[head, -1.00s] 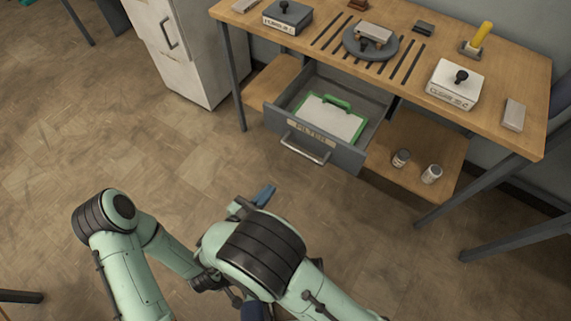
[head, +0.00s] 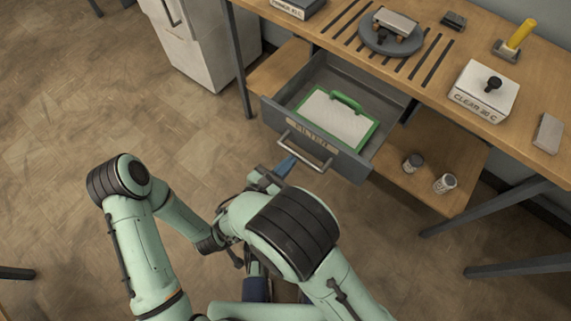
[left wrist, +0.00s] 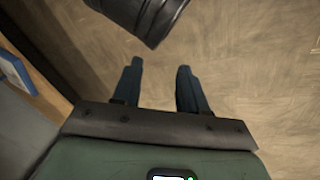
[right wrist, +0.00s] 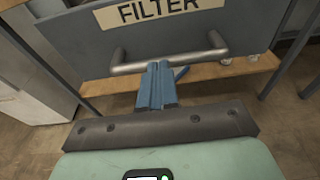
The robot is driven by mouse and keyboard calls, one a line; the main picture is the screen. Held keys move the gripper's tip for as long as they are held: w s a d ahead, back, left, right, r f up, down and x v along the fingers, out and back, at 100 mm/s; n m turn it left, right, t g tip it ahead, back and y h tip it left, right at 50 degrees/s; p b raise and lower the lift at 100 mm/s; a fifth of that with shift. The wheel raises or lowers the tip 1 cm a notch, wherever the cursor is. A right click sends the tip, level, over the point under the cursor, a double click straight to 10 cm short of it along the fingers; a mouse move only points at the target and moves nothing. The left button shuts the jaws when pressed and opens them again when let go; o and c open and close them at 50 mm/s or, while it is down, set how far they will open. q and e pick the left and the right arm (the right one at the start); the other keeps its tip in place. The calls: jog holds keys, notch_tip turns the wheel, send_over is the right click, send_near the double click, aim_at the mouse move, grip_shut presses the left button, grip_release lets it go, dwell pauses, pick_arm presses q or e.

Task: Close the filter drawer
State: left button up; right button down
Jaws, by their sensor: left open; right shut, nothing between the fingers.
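The filter drawer (head: 310,137) is grey and stands pulled out from under the workbench. Its front carries a FILTER label (right wrist: 160,10) and a metal bar handle (head: 305,152). Inside lies a white panel with a green frame and green handle (head: 338,115). My right gripper (head: 287,164) is shut and empty in front of the drawer. In the right wrist view its blue fingertips (right wrist: 160,66) overlap the middle of the handle (right wrist: 128,67); I cannot tell whether they touch. My left gripper (left wrist: 158,66) is open and empty over the floor.
The wooden workbench (head: 415,88) holds a round grey plate (head: 390,40), a CLEAR box (head: 484,92) and a yellow-handled tool (head: 519,35). Two small jars (head: 445,183) stand on the lower shelf right of the drawer. A white cabinet (head: 205,50) stands left.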

pick_arm(q)
jog(key=shift+w+f, duration=0.1)
jog(key=shift+w, duration=0.3)
pick_arm(e)
jog(key=shift+w+d, duration=0.2)
jog(key=shift+w, duration=0.05)
jog(key=p, duration=0.1)
send_near(339, 109)
jog(key=w+d, duration=0.1)
jog(key=w, duration=0.1)
jog(key=w+d, duration=0.2)
jog(key=w, duration=0.1)
jog(key=w+d, duration=0.2)
jog(key=shift+w+r, duration=0.2)
jog(key=shift+r, duration=0.05)
pick_arm(q)
jog(key=shift+s+d+r, duration=0.25)
jog(key=shift+s+r, duration=0.15)
jog(key=shift+s, duration=0.25)
pick_arm(e)
jog(key=shift+w+d+r, duration=0.15)
jog(key=shift+d, duration=0.1)
jog(key=shift+r, duration=0.1)
